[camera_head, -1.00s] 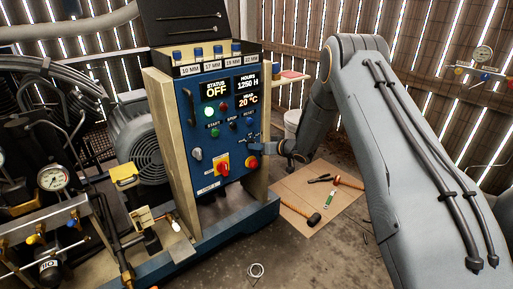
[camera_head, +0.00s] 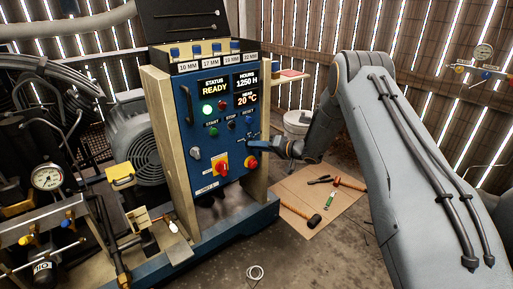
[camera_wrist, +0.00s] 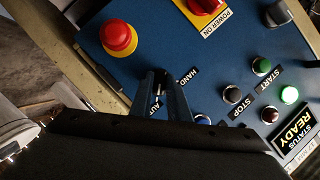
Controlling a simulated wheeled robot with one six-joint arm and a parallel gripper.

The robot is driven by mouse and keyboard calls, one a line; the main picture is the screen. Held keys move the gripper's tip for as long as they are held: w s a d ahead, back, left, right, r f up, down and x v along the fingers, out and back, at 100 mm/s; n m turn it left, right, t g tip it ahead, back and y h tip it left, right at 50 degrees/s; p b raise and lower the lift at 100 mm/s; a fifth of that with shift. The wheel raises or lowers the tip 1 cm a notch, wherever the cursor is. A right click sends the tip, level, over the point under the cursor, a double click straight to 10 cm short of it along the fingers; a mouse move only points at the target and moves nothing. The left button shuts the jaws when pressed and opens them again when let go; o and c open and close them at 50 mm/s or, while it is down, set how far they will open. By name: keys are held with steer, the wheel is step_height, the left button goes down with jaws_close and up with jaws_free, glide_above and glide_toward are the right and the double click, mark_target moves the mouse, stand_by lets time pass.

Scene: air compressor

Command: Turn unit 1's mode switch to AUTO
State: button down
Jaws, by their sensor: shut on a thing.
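The blue control panel (camera_head: 215,135) of the compressor unit stands at centre in the head view, its screen (camera_head: 213,87) reading STATUS READY. My gripper (camera_head: 256,147) is at the panel's right side, just above the red emergency stop button (camera_head: 251,162). In the wrist view my gripper (camera_wrist: 157,78) has its two fingers closed around the small mode switch between the HAND label (camera_wrist: 187,77) and the partly hidden AUTO label (camera_wrist: 153,106). The knob is mostly hidden by the fingers, so its exact angle cannot be told.
The red power switch (camera_head: 222,165) on a yellow plate and a grey knob (camera_head: 195,153) are left of my gripper. The START button (camera_head: 213,132) and other buttons are above. Tools lie on a cardboard sheet (camera_head: 325,195) on the floor at right.

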stand_by(0.4)
steer(key=c, duration=1.7)
jaws_free()
steer(key=shift+d, duration=0.1)
steer(key=shift+v, duration=3.9)
steer(key=shift+r, duration=0.1)
